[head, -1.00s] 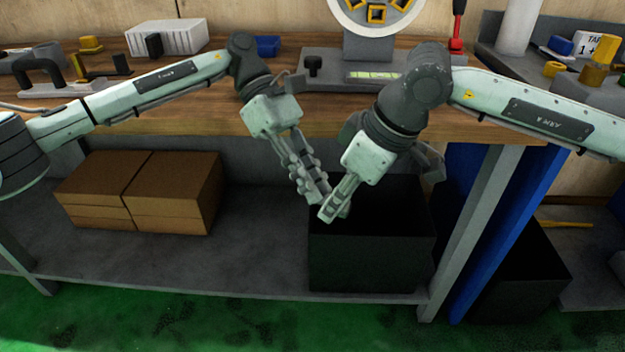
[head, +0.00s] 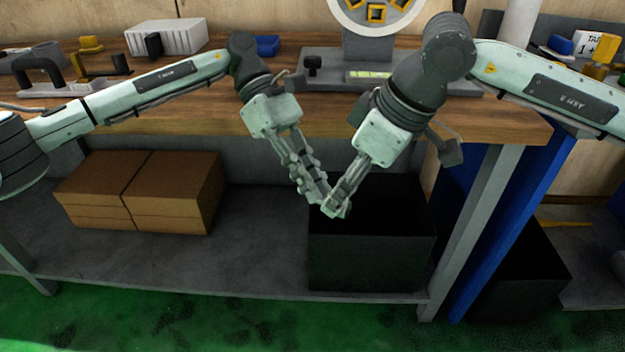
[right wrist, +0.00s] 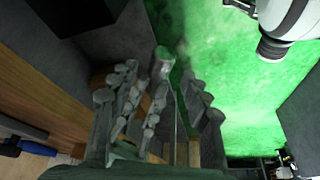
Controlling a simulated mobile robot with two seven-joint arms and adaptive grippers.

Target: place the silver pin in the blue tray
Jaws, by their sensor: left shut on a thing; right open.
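The blue tray (head: 267,45) sits on the bench behind my left wrist, partly hidden. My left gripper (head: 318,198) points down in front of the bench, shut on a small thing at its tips. The silver pin is hard to make out in the head view; a short silver cylinder, apparently the pin (right wrist: 162,64), shows in the right wrist view. My right gripper (head: 345,198) is open, its fingertips meeting the left tips in the picture. In the right wrist view its fingers (right wrist: 168,100) lie around the cylinder; contact cannot be told.
A black bin (head: 370,255) stands on the lower shelf below both grippers. Brown boxes (head: 140,190) stand left of it. The wooden bench edge (head: 200,118) lies behind the grippers. On the bench are a grey machine base (head: 340,80) and a white ribbed block (head: 167,37).

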